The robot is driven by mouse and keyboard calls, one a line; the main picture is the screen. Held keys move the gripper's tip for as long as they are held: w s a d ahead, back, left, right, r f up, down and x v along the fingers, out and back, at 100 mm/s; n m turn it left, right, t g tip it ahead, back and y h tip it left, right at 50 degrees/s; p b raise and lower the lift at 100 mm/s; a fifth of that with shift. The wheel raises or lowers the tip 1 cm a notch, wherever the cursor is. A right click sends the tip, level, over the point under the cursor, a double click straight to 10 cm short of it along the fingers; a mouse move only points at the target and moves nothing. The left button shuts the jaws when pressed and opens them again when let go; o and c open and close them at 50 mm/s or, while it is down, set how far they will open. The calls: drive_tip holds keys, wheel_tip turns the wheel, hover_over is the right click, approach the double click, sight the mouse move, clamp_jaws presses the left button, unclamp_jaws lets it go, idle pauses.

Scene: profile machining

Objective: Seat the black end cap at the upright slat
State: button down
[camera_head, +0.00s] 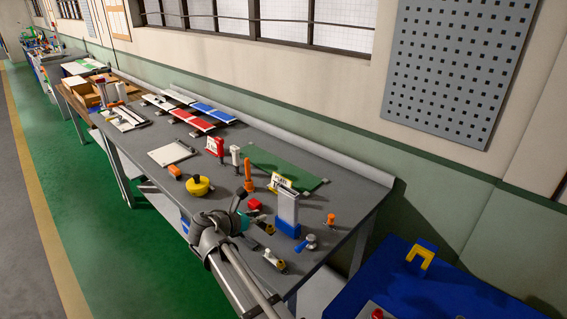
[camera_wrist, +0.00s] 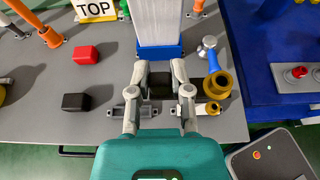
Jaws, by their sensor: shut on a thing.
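The upright slat (camera_wrist: 158,22) is silvery and stands in a blue base (camera_wrist: 173,51). Both also show in the head view, as the slat (camera_head: 288,205) and the base (camera_head: 287,228) near the right end of the bench. My gripper (camera_wrist: 161,76) is shut on a black end cap (camera_wrist: 160,88), a small dark block between the fingertips. The cap appears just on the near side of the blue base; I cannot tell its height or whether it touches. In the head view my gripper (camera_head: 264,229) is left of the base, and the cap is hard to make out.
A red block (camera_wrist: 87,54) and another black block (camera_wrist: 75,101) lie to the left. A TOP sign (camera_wrist: 97,9) stands behind them. A blue-handled tool (camera_wrist: 209,55), a brass ring (camera_wrist: 218,86) and a grey clamp-like fixture (camera_wrist: 130,110) crowd the near right and front.

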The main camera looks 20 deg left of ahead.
drive_tip(key=shift+w+r+p, duration=0.3)
drive_tip(key=shift+r+p, duration=0.15)
drive_tip(key=w+r+p, duration=0.3)
drive_tip(key=w, duration=0.1)
drive_tip(key=w+d+r+p, duration=0.1)
drive_tip(key=w+r+p, duration=0.2)
drive_tip(key=w, duration=0.1)
drive_tip(key=w+d+r+p, duration=0.1)
drive_tip(key=w+r+p, duration=0.3)
drive_tip(key=shift+w, duration=0.25)
drive_tip(key=shift+w+d+r, duration=0.15)
drive_tip(key=shift+w, duration=0.2)
drive_tip(key=shift+w+f+b, duration=0.1)
drive_tip(key=shift+f+b, duration=2.25)
drive_tip(key=shift+f, duration=0.15)
drive_tip(key=shift+f+b, duration=1)
